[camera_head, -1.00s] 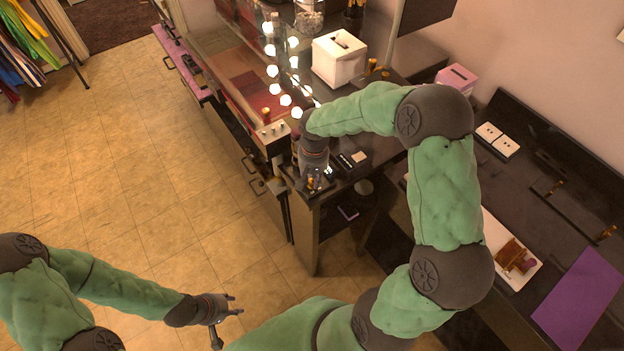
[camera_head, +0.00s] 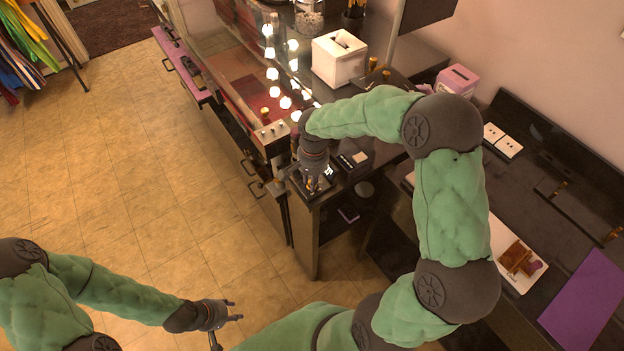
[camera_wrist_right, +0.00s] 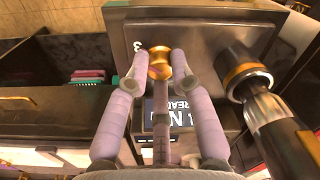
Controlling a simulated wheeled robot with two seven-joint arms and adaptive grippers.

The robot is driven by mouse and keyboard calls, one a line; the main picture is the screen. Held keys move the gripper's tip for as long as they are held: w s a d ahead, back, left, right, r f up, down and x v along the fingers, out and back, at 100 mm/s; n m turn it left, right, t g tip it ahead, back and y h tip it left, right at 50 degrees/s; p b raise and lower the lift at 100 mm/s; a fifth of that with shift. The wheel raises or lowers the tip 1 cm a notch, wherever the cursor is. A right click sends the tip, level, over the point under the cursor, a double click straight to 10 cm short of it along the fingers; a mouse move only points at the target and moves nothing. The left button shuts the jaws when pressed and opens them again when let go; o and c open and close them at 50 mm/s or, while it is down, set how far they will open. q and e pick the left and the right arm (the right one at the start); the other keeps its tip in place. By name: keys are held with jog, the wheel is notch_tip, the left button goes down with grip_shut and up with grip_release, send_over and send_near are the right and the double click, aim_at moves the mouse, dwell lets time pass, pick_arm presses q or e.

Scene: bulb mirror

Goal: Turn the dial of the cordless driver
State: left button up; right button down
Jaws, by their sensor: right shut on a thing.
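The dial is a small gold knob (camera_wrist_right: 160,62) on a dark grey block (camera_wrist_right: 203,35) marked with a "3" in the right wrist view. The fingers of my right gripper (camera_wrist_right: 157,75) are closed around the knob from its sides. In the head view my right gripper (camera_head: 314,183) reaches down to the near corner of the dark counter and hides most of the block. A dark cylindrical part with a gold ring (camera_wrist_right: 245,75) stands to the right of the knob; I cannot tell whether it belongs to the driver. My left gripper (camera_head: 226,314) is open and empty above the floor.
A small black box (camera_head: 354,160) lies right of my right gripper. A lit-bulb mirror (camera_head: 273,73) and a white tissue box (camera_head: 339,58) stand farther back. A side table with a purple sheet (camera_head: 583,298) is at the right.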

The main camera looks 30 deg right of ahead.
dwell(0.4)
jog(key=c, duration=1.1)
grip_release()
jog(key=shift+a, duration=0.1)
notch_tip(320, 180, up, 12)
jog(key=shift+s, duration=0.15)
